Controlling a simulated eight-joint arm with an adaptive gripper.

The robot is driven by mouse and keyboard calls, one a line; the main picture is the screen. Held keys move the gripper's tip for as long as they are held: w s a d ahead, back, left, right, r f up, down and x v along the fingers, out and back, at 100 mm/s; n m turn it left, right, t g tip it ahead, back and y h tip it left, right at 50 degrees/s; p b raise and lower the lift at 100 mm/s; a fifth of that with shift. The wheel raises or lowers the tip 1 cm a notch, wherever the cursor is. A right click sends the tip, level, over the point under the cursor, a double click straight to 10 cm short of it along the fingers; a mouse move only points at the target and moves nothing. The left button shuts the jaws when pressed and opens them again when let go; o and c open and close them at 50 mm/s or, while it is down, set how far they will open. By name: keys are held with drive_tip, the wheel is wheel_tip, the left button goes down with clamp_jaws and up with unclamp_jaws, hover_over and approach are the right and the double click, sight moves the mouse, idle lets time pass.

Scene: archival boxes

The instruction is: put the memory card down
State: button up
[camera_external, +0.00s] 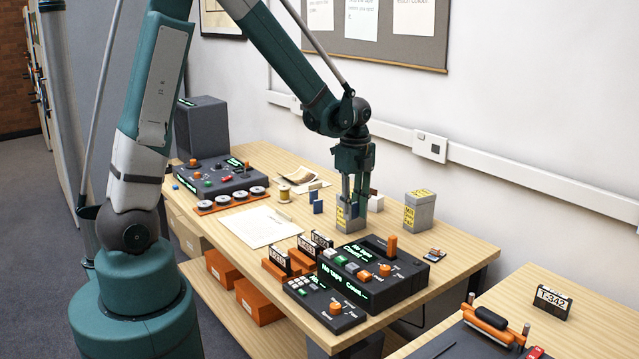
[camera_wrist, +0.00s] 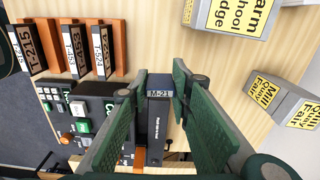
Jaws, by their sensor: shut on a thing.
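My gripper (camera_external: 358,205) hangs over the middle of the table, fingers pointing down, in front of a grey box with a yellow label. In the external view the fingers largely hide the held card.
Grey boxes with yellow labels (camera_external: 419,212) stand near my gripper. A black console (camera_external: 375,273) and orange tape racks (camera_external: 283,270) are in front. A white sheet (camera_external: 258,227) lies left. Bare table shows right of the console (camera_external: 455,235).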

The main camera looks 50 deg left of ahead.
drive_tip(key=s+a, duration=0.3)
drive_tip(key=a, duration=0.5)
drive_tip(key=s+a, duration=0.3)
drive_tip(key=a, duration=0.6)
hover_over(254, 224)
drive_tip(key=shift+r+m, duration=0.3)
drive_tip(key=shift+r, duration=0.05)
drive_tip(key=shift+d+f+b, duration=0.1)
drive_tip(key=shift+f+b, duration=0.6)
drive_tip(key=shift+f, duration=2.25)
drive_tip(key=shift+f+b, duration=0.45)
drive_tip(key=shift+f, duration=1.65)
drive_tip(key=shift+f, duration=0.15)
drive_tip(key=o, duration=0.8)
